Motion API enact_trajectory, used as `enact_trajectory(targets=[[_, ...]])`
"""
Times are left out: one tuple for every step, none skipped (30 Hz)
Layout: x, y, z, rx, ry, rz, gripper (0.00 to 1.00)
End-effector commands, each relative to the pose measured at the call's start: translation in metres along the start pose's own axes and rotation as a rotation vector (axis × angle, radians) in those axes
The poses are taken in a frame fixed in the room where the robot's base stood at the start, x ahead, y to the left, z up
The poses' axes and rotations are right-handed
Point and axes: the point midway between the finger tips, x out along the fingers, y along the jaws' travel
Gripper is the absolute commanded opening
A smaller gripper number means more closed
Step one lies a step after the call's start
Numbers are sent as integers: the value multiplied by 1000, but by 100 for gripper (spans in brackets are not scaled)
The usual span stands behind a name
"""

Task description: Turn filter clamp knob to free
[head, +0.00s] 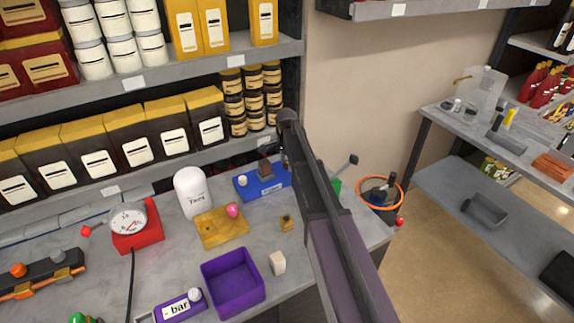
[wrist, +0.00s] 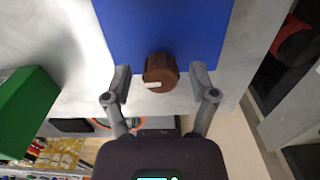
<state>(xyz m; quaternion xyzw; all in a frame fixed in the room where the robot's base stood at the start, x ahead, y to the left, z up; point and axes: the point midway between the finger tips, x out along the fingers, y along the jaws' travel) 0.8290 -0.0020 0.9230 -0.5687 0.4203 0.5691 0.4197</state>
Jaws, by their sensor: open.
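A brown knob (wrist: 160,72) with a small pale mark stands at the edge of a blue block (wrist: 165,25) in the wrist view. My gripper (wrist: 161,80) is open, with one finger on each side of the knob and a visible gap on both sides. In the head view the blue block (head: 262,183) lies on the bench below the shelf, with a brown part (head: 264,168) and a white knob (head: 241,181) on it. My arm covers the block's right side there, and my fingers are hidden. I cannot tell from these frames whether the knob is turned.
A green block (wrist: 25,110) stands to the left in the wrist view. On the bench are a yellow board (head: 215,235) with a pink ball, a white canister (head: 191,192), a purple tray (head: 232,282), a red gauge (head: 137,228) and a white block (head: 278,263).

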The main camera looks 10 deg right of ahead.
Motion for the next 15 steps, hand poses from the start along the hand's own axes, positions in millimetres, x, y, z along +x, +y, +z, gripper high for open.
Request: enact_trajectory(targets=[[0, 0, 0, -1, 0, 0, 75], [0, 0, 0, -2, 0, 0, 75], [0, 0, 0, -4, 0, -1, 75], [0, 0, 0, -6, 0, -1, 75], [0, 0, 0, -10, 0, -1, 75], [0, 0, 0, -16, 0, -1, 75], [0, 0, 0, -22, 0, -1, 75], [0, 0, 0, -30, 0, -1, 75], [0, 0, 0, -40, 0, -1, 75], [0, 0, 0, -50, 0, -1, 75], [0, 0, 0, -62, 0, -1, 75], [0, 0, 0, -78, 0, -1, 75], [0, 0, 0, -93, 0, -1, 75], [0, 0, 0, -107, 0, -1, 75], [0, 0, 0, -130, 0, -1, 75]])
